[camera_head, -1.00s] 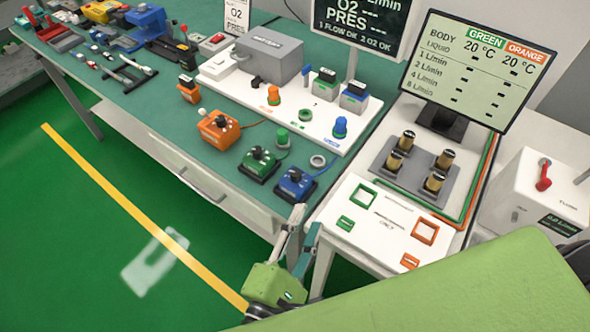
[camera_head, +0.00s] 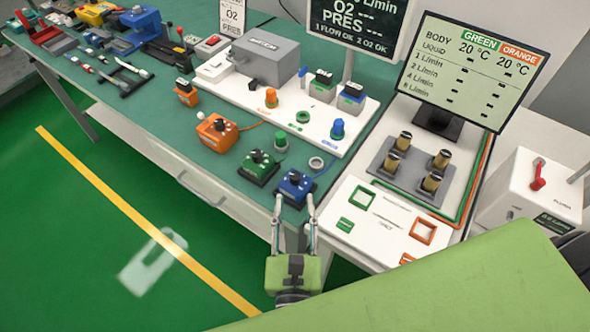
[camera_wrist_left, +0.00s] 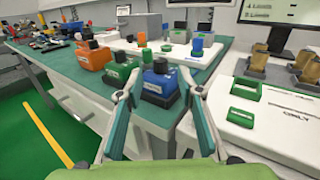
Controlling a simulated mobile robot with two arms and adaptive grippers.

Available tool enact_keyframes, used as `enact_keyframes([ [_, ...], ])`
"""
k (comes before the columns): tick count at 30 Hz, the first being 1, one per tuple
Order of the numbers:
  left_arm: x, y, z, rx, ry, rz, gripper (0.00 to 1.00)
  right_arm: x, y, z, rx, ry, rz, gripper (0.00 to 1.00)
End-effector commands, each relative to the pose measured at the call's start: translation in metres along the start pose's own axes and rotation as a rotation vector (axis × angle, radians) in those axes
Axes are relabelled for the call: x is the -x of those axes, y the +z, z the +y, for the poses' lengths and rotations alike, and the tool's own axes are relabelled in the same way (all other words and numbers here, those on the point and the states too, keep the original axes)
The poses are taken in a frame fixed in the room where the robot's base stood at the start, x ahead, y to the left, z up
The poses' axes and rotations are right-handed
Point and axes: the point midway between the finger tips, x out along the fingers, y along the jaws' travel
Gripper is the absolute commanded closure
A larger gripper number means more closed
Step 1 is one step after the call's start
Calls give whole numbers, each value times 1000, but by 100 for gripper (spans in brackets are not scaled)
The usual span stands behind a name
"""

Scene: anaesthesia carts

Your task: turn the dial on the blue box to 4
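The blue box (camera_head: 295,188) sits at the front right corner of the green table, with a dark dial (camera_head: 294,176) on top. It also shows in the left wrist view (camera_wrist_left: 160,85), straight ahead between my fingers. The dial's setting is too small to read. My left gripper (camera_head: 293,208) is open and empty, its two fingers pointing at the box from just in front of the table edge. In the left wrist view the fingertips (camera_wrist_left: 162,78) stand apart on either side of the box, short of the dial. I cannot see my right gripper.
A green box (camera_head: 258,168) and an orange box (camera_head: 217,132) with similar dials stand left of the blue one. A white board (camera_head: 330,140) lies behind. A white table with a screen (camera_head: 475,68) stands at the right. Open green floor lies in front.

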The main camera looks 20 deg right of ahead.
Motion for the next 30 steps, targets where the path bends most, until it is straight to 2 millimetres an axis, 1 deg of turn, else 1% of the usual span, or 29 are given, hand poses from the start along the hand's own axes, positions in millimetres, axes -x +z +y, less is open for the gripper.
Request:
enact_keyframes([
  [1,-13,5,0,-2,0,-3,66,7,-1,0,0,0,0,60],
  [6,-48,4,-1,-2,-1,-2,66,16,-2,1,1,1,0,60],
  [9,-64,3,0,-3,-1,-2,66,19,-2,1,1,1,1,60],
  [12,-74,2,-1,-2,-2,-2,66,21,-2,1,1,1,1,60],
  [18,-83,0,-1,-2,-2,0,66,22,-2,1,1,0,1,60],
  [25,-83,0,-1,-2,-2,0,66,22,-2,1,1,0,1,60],
  [26,-83,0,-1,-2,-2,0,74,22,-2,1,1,0,1,60],
  [27,-83,0,-1,-2,-2,0,84,22,-2,1,1,0,1,60],
  [29,-83,0,-1,-2,-2,0,100,22,-2,1,1,0,1,60],
  [30,-83,0,-1,-2,-2,0,100,22,-2,0,1,0,1,60],
])
